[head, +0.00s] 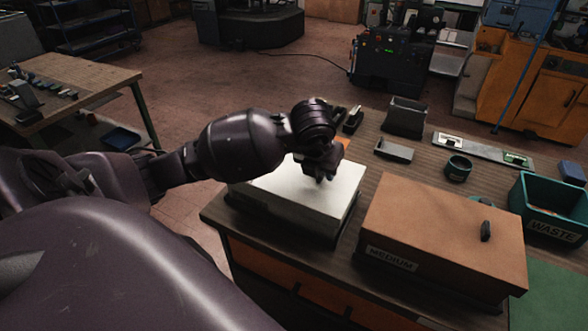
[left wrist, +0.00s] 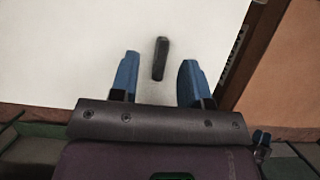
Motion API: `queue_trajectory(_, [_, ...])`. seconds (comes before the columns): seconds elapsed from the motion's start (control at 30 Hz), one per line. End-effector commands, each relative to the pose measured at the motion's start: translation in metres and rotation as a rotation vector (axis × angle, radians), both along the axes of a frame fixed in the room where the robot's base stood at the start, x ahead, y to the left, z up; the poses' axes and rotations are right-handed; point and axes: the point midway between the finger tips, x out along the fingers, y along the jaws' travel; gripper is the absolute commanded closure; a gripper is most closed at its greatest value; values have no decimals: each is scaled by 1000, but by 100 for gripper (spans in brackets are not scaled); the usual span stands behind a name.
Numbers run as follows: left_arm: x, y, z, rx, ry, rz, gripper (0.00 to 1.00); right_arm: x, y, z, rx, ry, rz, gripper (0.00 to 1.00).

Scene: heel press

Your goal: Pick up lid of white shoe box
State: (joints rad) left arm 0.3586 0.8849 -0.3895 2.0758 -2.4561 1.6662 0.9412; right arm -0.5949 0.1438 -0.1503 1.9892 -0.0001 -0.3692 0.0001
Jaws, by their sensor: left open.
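The white shoe box (head: 310,211) stands on the workbench near its front left corner, with its white lid (head: 338,187) on top. The lid also fills much of the left wrist view (left wrist: 60,50). A dark upright handle (left wrist: 160,58) sits on the lid, between and just beyond the two blue fingertips in that view. In the head view the gripper hides the handle.
A brown box marked MEDIUM (head: 440,225) with a dark handle stands close to the right of the white box. A teal WASTE bin (head: 552,207) is at the far right. Small items, including a dark cup (head: 458,168), lie on the workbench (head: 375,150) behind.

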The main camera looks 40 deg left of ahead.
Motion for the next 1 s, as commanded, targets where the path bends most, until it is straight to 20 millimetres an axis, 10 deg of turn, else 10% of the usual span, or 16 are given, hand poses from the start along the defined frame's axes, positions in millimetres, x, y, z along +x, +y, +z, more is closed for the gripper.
queue_trajectory(0.37, [4,1,-10,0,0,-1,57,1,0,2,0,-4,0,57])
queue_trajectory(0.63, [4,1,-10,0,0,-1,99,-6,-1,-2,0,10,-4,57])
queue_trajectory(1.0, [4,1,-6,1,-1,-1,100,-6,-1,-2,0,11,-4,57])
